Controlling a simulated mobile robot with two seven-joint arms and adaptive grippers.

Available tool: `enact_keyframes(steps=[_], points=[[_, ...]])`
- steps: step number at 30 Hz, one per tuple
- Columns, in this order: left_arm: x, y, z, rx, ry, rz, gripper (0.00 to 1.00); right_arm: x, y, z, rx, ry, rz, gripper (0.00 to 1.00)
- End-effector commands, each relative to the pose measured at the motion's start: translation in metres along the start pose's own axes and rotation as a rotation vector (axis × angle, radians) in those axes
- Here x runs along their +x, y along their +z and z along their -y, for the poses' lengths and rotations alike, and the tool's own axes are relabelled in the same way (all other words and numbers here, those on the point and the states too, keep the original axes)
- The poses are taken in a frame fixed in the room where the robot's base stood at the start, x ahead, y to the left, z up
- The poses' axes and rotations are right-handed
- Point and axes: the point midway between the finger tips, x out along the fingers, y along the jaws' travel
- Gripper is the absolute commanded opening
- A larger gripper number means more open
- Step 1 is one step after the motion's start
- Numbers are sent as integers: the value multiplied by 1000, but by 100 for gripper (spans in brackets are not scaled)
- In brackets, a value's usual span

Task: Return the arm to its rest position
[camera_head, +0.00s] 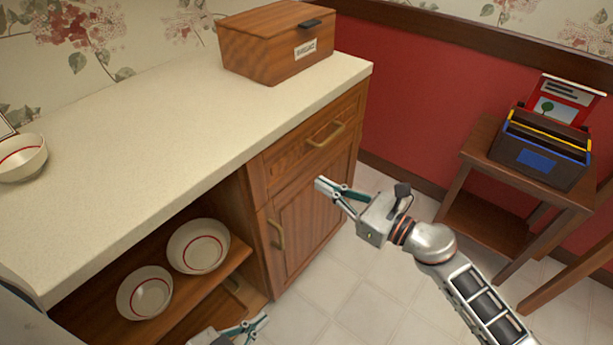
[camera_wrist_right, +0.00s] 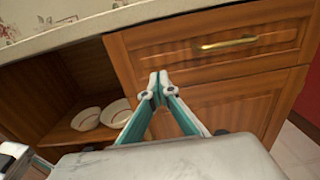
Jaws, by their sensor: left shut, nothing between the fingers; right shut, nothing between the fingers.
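My right gripper (camera_head: 322,187) is in front of the cabinet's door, apart from it and empty. In the right wrist view its two fingertips (camera_wrist_right: 158,82) meet, so it is shut, below the drawer handle (camera_wrist_right: 228,43). My left gripper (camera_head: 262,322) shows only partly at the bottom edge of the head view, low in front of the open shelf. Its fingers are shut with nothing visible between them; most of the left arm is out of view.
Two bowls (camera_head: 198,246) (camera_head: 144,293) sit on the open shelf. Another bowl (camera_head: 22,158) and a wooden box (camera_head: 275,45) stand on the counter (camera_head: 150,130). A small table (camera_head: 480,150) with a dark organizer (camera_head: 540,150) stands right. Tiled floor is clear between.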

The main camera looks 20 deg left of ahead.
Motion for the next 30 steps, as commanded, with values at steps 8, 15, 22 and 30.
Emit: enact_keyframes(steps=[8, 15, 22, 30], points=[[1, 3, 1, 2, -2, 5, 0, -38, -1, 0, 0, -1, -1, 0], [1, 5, 0, 2, -1, 9, 0, -44, -1, 0, 1, 0, -1, 0], [1, 5, 0, 1, -1, 9, 0, -53, -2, -10, 209, -57, 70, 0], [1, 4, 0, 0, -2, 7, 0, -113, -20, -15, 957, -274, 329, 0]])
